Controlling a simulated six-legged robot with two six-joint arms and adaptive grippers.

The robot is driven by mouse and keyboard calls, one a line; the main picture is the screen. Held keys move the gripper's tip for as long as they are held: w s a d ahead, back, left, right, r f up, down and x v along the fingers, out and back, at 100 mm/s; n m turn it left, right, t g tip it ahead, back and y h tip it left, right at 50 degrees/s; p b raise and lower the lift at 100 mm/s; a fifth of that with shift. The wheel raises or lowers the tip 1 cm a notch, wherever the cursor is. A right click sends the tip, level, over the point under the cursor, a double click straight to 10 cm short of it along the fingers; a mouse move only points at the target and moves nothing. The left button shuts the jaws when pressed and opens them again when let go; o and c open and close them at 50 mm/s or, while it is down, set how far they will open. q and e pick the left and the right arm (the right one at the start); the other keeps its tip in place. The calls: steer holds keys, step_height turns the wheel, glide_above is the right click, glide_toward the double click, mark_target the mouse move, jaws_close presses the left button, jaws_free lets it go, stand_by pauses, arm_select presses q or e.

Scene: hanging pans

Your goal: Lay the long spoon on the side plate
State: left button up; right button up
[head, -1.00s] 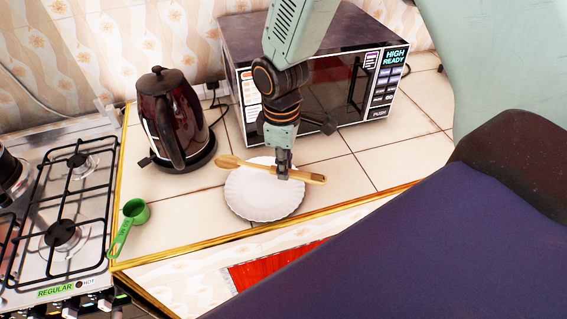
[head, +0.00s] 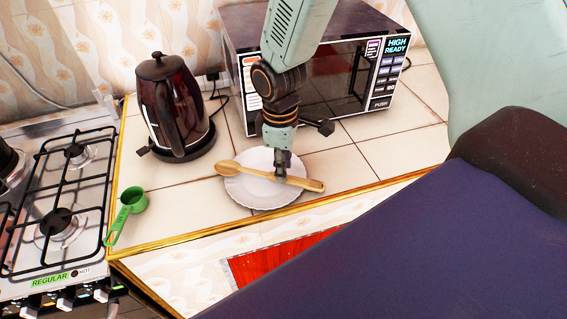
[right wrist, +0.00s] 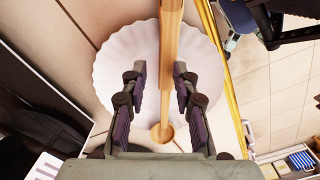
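The long wooden spoon (head: 268,174) lies across the white scalloped side plate (head: 262,199), with its bowl at the left and its handle end past the plate's right rim. My right gripper (head: 281,171) is down at the spoon's handle, above the plate. In the right wrist view the spoon (right wrist: 169,60) runs between the two fingers of the gripper (right wrist: 160,72). The fingers stand apart, with a clear gap on the left side of the handle. The plate (right wrist: 115,60) is behind them. My left gripper is not in view.
A dark red kettle (head: 172,108) stands behind left of the plate and a microwave (head: 340,75) behind it. A green measuring scoop (head: 130,205) lies near the gas stove (head: 60,200). The counter's gold front edge runs close to the plate. Bare tiles are at the right.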

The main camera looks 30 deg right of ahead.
steer(key=shift+o, duration=1.4)
steer(key=shift+w+d+f, duration=0.2)
steer(key=shift+d, duration=0.05)
steer(key=shift+s+a+r, duration=0.3)
steer(key=shift+s+a, duration=0.05)
steer(key=shift+s, duration=0.05)
steer(key=shift+w+d+r, duration=0.1)
steer(key=shift+w+r, duration=0.1)
step_height(320, 180, up, 12)
steer(key=shift+a+f, duration=0.2)
